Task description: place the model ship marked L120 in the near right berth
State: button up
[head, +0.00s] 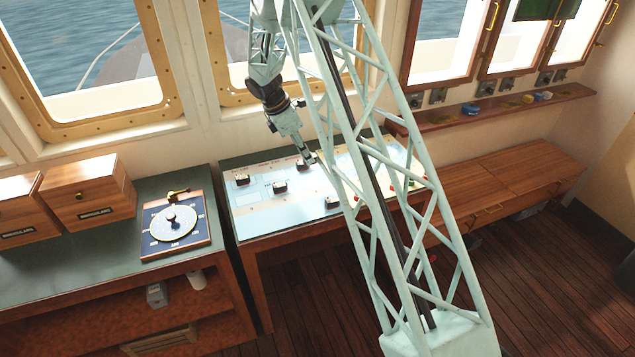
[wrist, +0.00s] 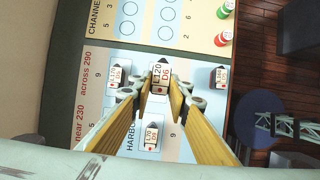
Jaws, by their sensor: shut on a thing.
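The model ship marked L120 (wrist: 161,78) sits between the yellow fingers of my gripper (wrist: 160,92) in the wrist view. "D6" shows beneath its mark. In the head view my gripper (head: 312,158) is low over the chart board, and a small dark ship (head: 302,164) shows at its tips. I cannot tell whether the held ship touches the board. The light blue harbour panel (head: 260,206) carries other ships: one at left (head: 242,179), one in the middle (head: 279,187) and one nearer, to the right (head: 332,201). The berth outlines are too small to tell apart.
In the wrist view, ships stand left (wrist: 118,76), right (wrist: 218,77) and below (wrist: 152,137) the held one. A cream channel panel (wrist: 165,20) adjoins, with green (wrist: 223,12) and red (wrist: 226,36) pegs. A dial instrument (head: 174,224) is on the left counter.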

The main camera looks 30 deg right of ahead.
jog(key=shift+f, duration=0.1)
dwell(0.3)
jog(key=shift+f, duration=3.05)
jog(key=shift+f+p, duration=0.1)
jog(key=shift+p, duration=0.2)
jog(key=shift+f, duration=1.75)
jog(key=shift+f, duration=0.1)
jog(key=o, duration=0.4)
jog(key=shift+c, duration=0.2)
jog(key=o, duration=0.4)
